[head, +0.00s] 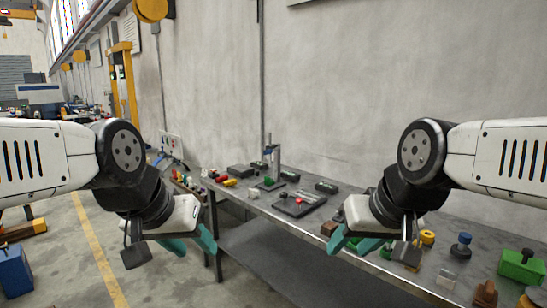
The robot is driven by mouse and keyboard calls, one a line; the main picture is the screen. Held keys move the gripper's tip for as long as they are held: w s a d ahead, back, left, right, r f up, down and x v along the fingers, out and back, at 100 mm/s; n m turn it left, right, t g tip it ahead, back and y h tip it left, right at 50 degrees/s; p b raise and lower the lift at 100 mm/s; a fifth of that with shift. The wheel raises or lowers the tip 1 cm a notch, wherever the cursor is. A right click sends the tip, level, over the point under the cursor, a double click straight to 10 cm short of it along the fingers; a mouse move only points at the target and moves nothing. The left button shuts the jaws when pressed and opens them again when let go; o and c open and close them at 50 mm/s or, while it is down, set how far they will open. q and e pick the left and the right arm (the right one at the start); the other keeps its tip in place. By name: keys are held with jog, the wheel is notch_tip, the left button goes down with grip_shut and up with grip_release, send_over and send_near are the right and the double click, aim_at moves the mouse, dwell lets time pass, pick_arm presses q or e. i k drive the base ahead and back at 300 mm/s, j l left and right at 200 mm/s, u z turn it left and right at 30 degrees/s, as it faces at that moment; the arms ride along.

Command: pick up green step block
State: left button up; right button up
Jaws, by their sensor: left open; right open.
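Several green things are on the grey workbench (330,260), and I cannot tell for sure which is the step block. A larger green block (521,266) with a dark knob on top is at the far right. Another green piece (386,251) is partly hidden beside my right gripper. My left gripper (197,245) is open and empty, in front of the bench's left part. My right gripper (349,246) is open and empty, over or in front of the bench's middle right.
A black plate with a red knob (298,205) and a small grey upright stand (274,160) are mid-bench. A concrete wall (350,90) stands behind.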

aim_at(268, 182)
jog(key=i+j+z, duration=0.35)
jog(key=i+j, duration=1.75)
jog(key=i, duration=0.6)
